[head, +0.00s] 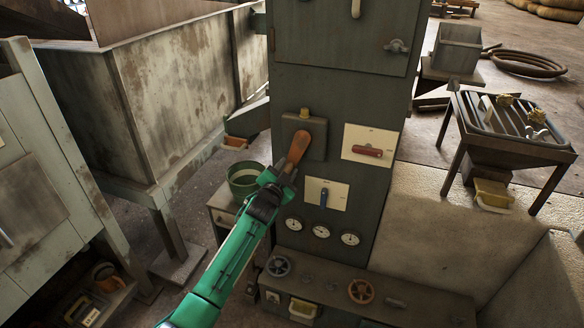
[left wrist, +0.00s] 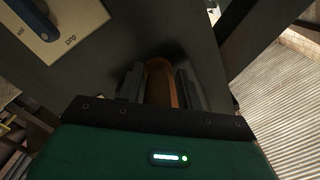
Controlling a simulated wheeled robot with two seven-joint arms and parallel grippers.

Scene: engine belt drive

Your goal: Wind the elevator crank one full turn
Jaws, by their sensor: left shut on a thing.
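The crank's orange-brown handle (head: 298,146) slants in front of a dark plate (head: 316,128) on the tall grey-green cabinet (head: 340,86). A small brass knob (head: 304,114) sits at the top of that plate. My left gripper (head: 287,171) is shut on the lower end of the handle. In the left wrist view the rounded orange-brown handle (left wrist: 158,82) stands between the two dark fingers (left wrist: 159,90), one on each side. The rest of the crank is hidden behind the handle and the gripper. My right gripper is in neither view.
A panel with a red handle (head: 368,151) and a panel with a blue-grey lever (head: 324,196) are close to the right. Several round gauges (head: 321,231) sit below. A green bucket (head: 246,182) stands left of the cabinet. A slatted table (head: 512,122) is at the right.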

